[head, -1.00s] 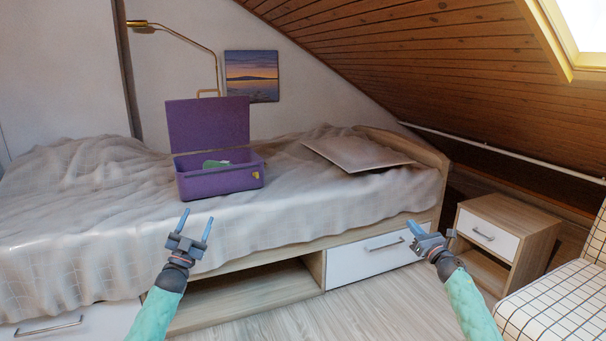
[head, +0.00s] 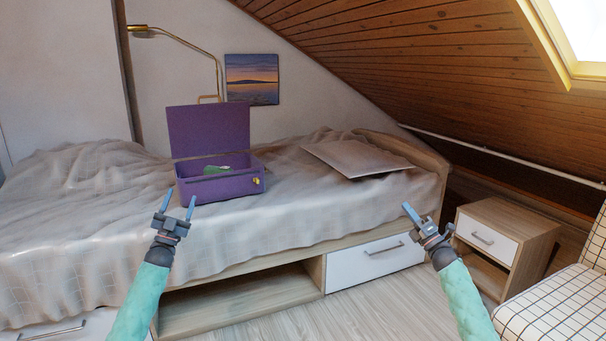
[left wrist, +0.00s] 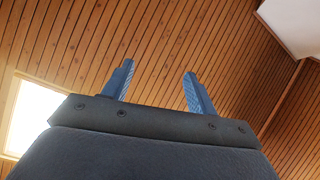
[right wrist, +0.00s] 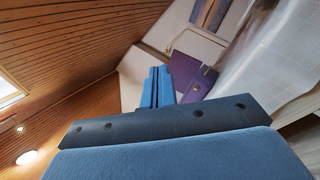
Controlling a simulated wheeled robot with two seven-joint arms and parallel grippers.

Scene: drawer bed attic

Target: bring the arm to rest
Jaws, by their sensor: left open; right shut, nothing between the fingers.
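My left gripper (head: 178,202) is open and empty in front of the bed, a little below the purple box in the head view. Its two blue fingers (left wrist: 158,90) stand apart against the wooden ceiling in the left wrist view. My right gripper (head: 408,210) is shut and empty in front of the bed's white drawer side. Its blue fingers (right wrist: 157,86) lie together in the right wrist view. Neither gripper touches anything that I can see.
An open purple box (head: 222,187) with a green thing inside stands on the bed (head: 90,225). A flat board (head: 358,157) lies on the bed's right part. A nightstand (head: 507,240) and a checkered seat (head: 560,310) stand at the right. The floor (head: 330,318) between is clear.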

